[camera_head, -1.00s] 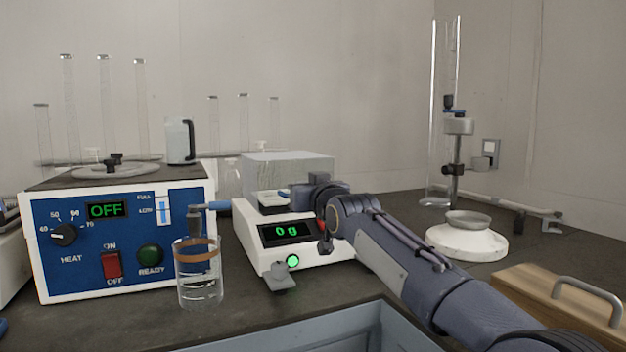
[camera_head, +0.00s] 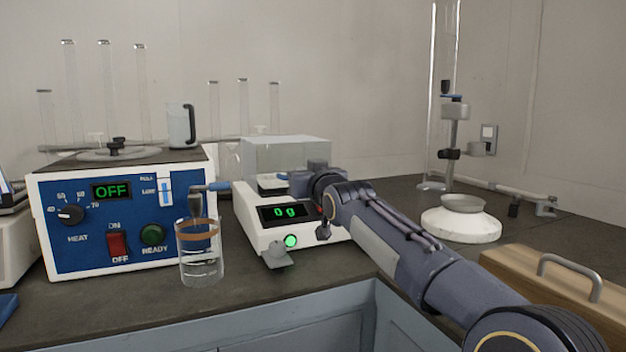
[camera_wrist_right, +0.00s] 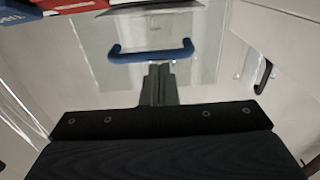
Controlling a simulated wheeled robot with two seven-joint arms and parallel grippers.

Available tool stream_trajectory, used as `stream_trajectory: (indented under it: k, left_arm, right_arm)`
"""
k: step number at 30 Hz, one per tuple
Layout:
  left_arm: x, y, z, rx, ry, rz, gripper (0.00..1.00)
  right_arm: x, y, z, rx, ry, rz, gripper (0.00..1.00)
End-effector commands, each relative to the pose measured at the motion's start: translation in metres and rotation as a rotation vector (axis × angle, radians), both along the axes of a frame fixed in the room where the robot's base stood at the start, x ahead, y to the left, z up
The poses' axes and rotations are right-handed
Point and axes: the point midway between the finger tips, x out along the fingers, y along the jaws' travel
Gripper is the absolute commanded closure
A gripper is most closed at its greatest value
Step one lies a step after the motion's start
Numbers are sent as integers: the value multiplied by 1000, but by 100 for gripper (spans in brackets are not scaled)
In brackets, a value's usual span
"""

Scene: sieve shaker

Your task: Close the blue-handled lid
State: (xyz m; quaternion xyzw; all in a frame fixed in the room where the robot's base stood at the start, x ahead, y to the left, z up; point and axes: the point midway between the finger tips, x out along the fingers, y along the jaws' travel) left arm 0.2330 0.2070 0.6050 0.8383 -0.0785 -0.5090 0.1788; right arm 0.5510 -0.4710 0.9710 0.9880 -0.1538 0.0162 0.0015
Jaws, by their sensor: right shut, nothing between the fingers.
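The blue handle (camera_wrist_right: 150,52) shows in the right wrist view, on a pale, flat, see-through panel. It lies just beyond the fingertips of my right gripper (camera_wrist_right: 158,80), which are shut with nothing between them. Whether the fingertips touch the handle or panel I cannot tell. In the head view, the balance (camera_head: 305,233) with a clear box (camera_head: 287,150) on top stands at the middle of the bench. My right gripper (camera_head: 303,182) is at the box's front right, its fingers mostly hidden. My left gripper is out of view.
A blue-fronted heater bath (camera_head: 90,225) stands left, with a glass beaker (camera_head: 201,265) under its spout. A white round base with a dish (camera_head: 461,222) and a wooden box (camera_head: 540,285) are at right. A black handle (camera_wrist_right: 263,76) shows in the wrist view.

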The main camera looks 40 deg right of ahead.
Motion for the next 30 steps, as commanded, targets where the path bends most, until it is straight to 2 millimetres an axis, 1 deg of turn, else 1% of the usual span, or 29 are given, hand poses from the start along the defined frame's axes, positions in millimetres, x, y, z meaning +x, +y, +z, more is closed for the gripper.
stream_trajectory:
  k: [1, 5, 7, 9, 12, 18, 23, 30]
  left_arm:
    - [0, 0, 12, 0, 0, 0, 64]
    - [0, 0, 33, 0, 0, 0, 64]
    - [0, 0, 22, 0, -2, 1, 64]
    - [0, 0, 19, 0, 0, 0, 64]
    - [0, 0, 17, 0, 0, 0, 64]
    - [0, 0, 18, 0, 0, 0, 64]
    - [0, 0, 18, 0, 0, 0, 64]
    - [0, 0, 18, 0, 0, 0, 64]
  right_arm:
    - [1, -2, 8, 2, 12, -3, 100]
    - [-3, 0, 43, -6, -11, 0, 100]
    - [-19, 4, 26, -6, -11, -2, 100]
    - [-34, 9, 17, -6, -14, -1, 100]
    - [-53, 15, 8, -7, -16, -1, 100]
    - [-79, 25, -5, -6, -20, 2, 100]
    - [-87, 28, -10, -8, -21, 2, 100]
    - [-88, 28, -11, -8, -21, 2, 100]
